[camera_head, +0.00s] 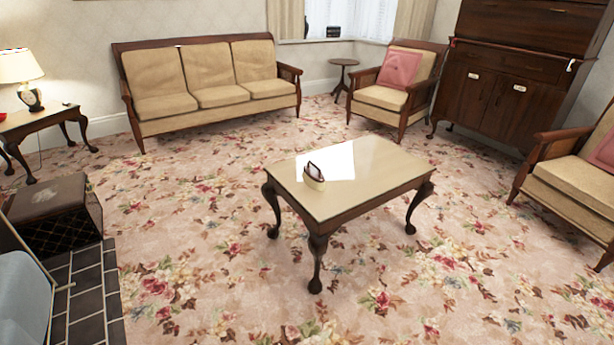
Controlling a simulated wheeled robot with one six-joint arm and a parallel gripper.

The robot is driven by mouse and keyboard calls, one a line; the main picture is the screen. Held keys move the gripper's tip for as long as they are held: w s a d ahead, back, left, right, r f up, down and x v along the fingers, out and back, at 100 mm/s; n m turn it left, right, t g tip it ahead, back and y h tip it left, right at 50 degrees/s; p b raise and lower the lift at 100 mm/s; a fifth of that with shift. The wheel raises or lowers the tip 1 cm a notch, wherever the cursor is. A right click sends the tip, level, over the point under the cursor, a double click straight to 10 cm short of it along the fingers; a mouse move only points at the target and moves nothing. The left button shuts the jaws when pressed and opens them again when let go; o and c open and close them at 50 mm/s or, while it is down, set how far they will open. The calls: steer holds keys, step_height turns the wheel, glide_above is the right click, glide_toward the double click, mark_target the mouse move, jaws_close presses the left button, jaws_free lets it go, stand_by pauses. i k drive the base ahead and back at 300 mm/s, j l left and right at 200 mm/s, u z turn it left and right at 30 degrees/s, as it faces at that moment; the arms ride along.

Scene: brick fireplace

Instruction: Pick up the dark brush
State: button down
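I cannot make out a dark brush in this view. A small iron-like object (314,181), cream with a dark handle, stands on the coffee table (385,178) in the middle of the room. My gripper is not in view.
A three-seat sofa (215,90) stands at the back, with armchairs (385,96) (575,187) and a dark cabinet (490,98) to the right. A brown box (48,197) stands beside dark hearth tiles (88,290) at left. Flowered carpet (190,230) is clear around the coffee table.

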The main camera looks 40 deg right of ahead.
mark_target(313, 177)
steer(key=i+l, duration=1.25)
steer(key=l, duration=0.2)
steer(key=i+l+u, duration=0.1)
steer(key=i+l, duration=0.55)
